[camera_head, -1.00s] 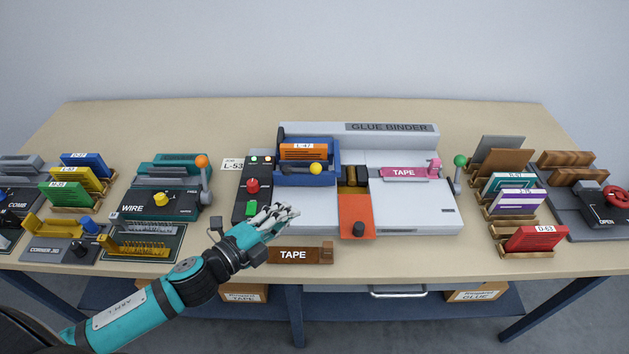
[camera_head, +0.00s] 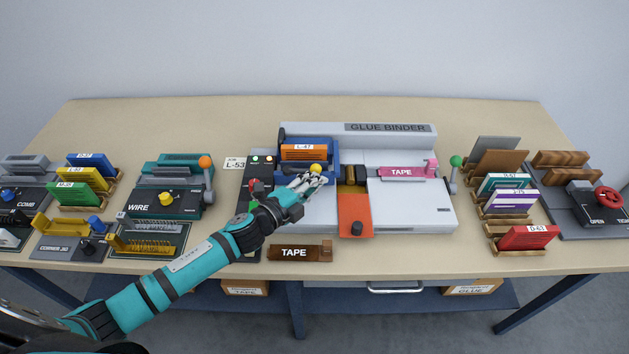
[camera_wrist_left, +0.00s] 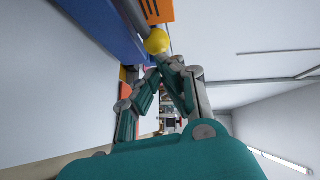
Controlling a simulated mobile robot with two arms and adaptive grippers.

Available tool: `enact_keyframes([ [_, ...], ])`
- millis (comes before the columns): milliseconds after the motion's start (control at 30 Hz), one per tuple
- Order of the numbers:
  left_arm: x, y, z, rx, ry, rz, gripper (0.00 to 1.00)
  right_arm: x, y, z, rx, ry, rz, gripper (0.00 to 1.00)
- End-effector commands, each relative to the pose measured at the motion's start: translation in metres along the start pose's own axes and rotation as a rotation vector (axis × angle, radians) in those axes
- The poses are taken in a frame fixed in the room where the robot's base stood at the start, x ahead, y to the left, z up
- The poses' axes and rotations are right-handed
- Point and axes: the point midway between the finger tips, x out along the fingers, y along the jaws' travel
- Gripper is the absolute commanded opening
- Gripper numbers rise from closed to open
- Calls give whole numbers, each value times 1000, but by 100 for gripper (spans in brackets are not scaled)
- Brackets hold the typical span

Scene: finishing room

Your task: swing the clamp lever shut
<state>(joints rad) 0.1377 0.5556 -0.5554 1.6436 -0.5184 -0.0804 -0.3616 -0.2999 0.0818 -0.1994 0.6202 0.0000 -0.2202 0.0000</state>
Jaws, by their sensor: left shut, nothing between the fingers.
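The clamp lever shows as a yellow ball knob (camera_head: 315,169) at the front of the blue clamp (camera_head: 327,181) on the glue binder (camera_head: 400,215). An orange block labelled L-47 (camera_head: 303,153) sits in the clamp. My left gripper (camera_head: 318,180) is shut and empty, with its fingertips just below the knob in the head view. In the left wrist view the yellow knob (camera_wrist_left: 157,41) on its grey rod is just beyond the fingertips (camera_wrist_left: 162,64). I cannot tell whether they touch it. My right gripper is not in view.
An orange plate with a black knob (camera_head: 356,215) lies right of the gripper. A pink TAPE piece (camera_head: 402,172) is on the binder. A wooden TAPE block (camera_head: 300,252) stands in front. The wire machine (camera_head: 160,203) is to the left. The back of the table is clear.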

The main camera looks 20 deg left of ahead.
Motion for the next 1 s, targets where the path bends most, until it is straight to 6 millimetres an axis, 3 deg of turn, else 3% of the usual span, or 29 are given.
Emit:
enact_keyframes([
  [267,1,0,0,-1,-3,-1,0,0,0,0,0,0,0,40],
  [533,17,-1,6,-22,-127,-19,0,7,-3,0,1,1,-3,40],
  [1000,18,-1,10,-20,-152,-17,0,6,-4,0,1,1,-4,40],
])
